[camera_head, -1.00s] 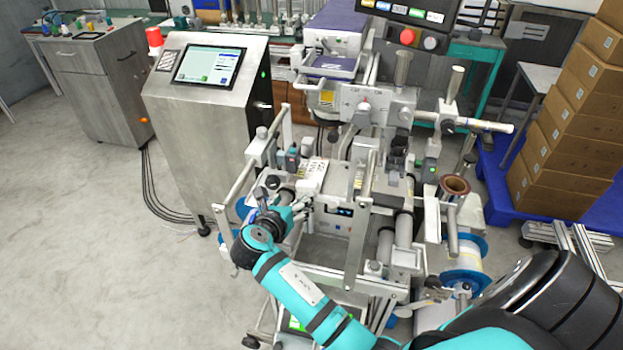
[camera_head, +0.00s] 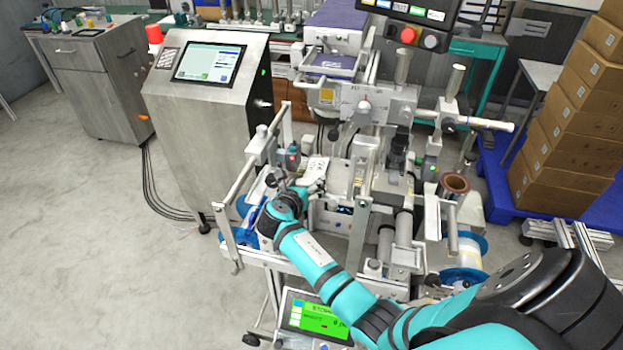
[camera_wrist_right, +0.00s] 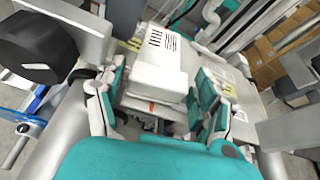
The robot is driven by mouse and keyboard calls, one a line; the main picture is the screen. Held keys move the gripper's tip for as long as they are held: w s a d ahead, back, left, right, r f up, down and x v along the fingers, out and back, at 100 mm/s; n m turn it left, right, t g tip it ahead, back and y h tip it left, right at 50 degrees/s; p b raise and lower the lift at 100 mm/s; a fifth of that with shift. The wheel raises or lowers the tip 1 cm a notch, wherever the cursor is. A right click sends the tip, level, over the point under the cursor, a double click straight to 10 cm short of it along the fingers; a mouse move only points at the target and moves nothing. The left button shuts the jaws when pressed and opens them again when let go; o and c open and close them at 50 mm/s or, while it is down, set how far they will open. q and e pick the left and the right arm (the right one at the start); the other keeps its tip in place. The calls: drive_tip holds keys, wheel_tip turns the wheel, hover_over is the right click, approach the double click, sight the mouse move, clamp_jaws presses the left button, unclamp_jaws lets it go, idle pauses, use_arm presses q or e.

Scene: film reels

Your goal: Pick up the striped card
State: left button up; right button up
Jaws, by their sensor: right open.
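A white piece with rows of short black stripes (camera_wrist_right: 160,40) lies just beyond my right gripper (camera_wrist_right: 160,103) in the right wrist view; it looks like the striped card, but I cannot tell it apart from the white block under it. In the head view this white piece (camera_head: 315,168) is small, on the middle of the machine. My right gripper (camera_head: 304,188) is there just below and left of it. In the wrist view its fingers are spread, one on each side of the block's near part, with no clear grip. My left gripper is not in view.
The machine's upright metal bars (camera_head: 360,205) and rollers (camera_head: 403,235) stand close right of my right gripper. A console with a screen (camera_head: 208,64) stands at the left. Stacked cardboard boxes (camera_head: 570,150) are at the right.

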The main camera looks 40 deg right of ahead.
drive_tip(key=c, duration=1)
